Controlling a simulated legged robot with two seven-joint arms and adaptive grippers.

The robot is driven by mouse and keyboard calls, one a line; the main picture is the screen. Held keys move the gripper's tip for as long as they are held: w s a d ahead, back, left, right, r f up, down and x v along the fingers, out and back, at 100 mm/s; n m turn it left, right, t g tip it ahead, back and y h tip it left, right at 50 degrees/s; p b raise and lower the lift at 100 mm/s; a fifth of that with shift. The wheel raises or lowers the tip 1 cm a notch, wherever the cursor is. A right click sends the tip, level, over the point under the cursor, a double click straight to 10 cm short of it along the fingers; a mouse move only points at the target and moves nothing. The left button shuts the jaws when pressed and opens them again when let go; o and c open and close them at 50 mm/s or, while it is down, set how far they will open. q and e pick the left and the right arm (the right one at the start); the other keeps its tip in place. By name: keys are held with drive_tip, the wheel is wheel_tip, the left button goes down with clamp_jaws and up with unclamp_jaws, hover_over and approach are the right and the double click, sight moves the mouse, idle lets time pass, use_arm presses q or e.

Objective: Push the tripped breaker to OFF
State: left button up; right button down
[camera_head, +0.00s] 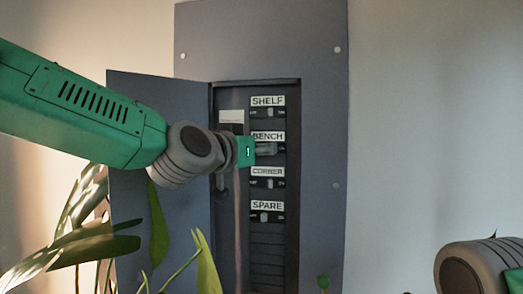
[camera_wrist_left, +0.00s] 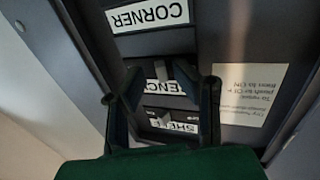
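The breaker panel (camera_head: 292,240) is open in the head view, with breakers labelled SHELF (camera_head: 268,101), BENCH (camera_head: 267,135), CORNER (camera_head: 267,171) and SPARE (camera_head: 267,205). My left gripper (camera_head: 268,148) is at the BENCH row and covers most of that breaker. In the left wrist view, upside down, my left fingers (camera_wrist_left: 160,85) are apart on either side of the BENCH breaker's light toggle (camera_wrist_left: 161,71); whether they touch it I cannot tell. The SHELF and CORNER labels show below and above. The BENCH toggle's exact position is unclear. My right gripper is out of view.
The panel door (camera_head: 180,225) stands open to the left, behind my left arm. A leafy plant (camera_head: 95,245) fills the lower left. A printed note (camera_wrist_left: 243,95) is beside the breakers in the wrist view. The wall at right is bare.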

use_arm(q)
drive_tip(key=shift+f, duration=0.1)
drive_tip(key=s+a+n+t+y, duration=0.1)
drive_tip(key=s+n+y, duration=0.15)
drive_tip(key=s, duration=0.45)
drive_tip(key=s+a+n+t+y, duration=0.1)
drive_tip(key=s+a+n+y, duration=0.15)
drive_tip(key=s, duration=0.45)
drive_tip(key=w+a+f+g+b, duration=0.1)
drive_tip(key=a+f+g, duration=0.1)
drive_tip(key=f, duration=1)
drive_tip(key=a+f+g+y+b, duration=0.1)
drive_tip(key=a+f+g+b, duration=0.1)
drive_tip(key=f, duration=1)
drive_tip(key=w+a+f+g+y+b, duration=0.1)
drive_tip(key=a+f, duration=0.2)
drive_tip(key=f, duration=0.9)
drive_tip(key=shift+w+a+g, duration=0.25)
drive_tip(key=shift+w+g, duration=0.05)
drive_tip(key=shift+g, duration=0.1)
